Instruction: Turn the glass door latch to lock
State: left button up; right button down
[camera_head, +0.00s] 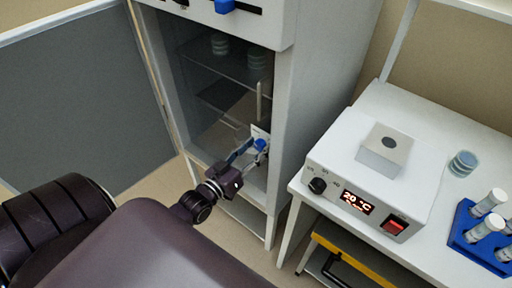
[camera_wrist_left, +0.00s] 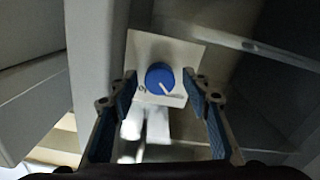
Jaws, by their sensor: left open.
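The glass door latch is a round blue knob (camera_wrist_left: 160,78) with a white pointer line, on a pale plate (camera_wrist_left: 183,52) in the left wrist view. The line points to the lower right. In the head view the knob (camera_head: 261,144) sits low on the glass door (camera_head: 205,100) of a tall grey cabinet. My left gripper (camera_head: 250,150) is open in front of the knob. In the wrist view its blue-padded fingers (camera_wrist_left: 164,100) stand on either side, slightly below the knob, with gaps to it. My right gripper is not in view.
A vertical handle (camera_head: 259,101) stands on the door above the latch. To the right, a white bench (camera_head: 455,185) bears a device with a red 20 °C display (camera_head: 353,201), and a blue tube rack (camera_head: 470,236).

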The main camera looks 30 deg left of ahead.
pick_arm(q)
jog(key=c, duration=1.2)
jog(key=shift+o, duration=0.2)
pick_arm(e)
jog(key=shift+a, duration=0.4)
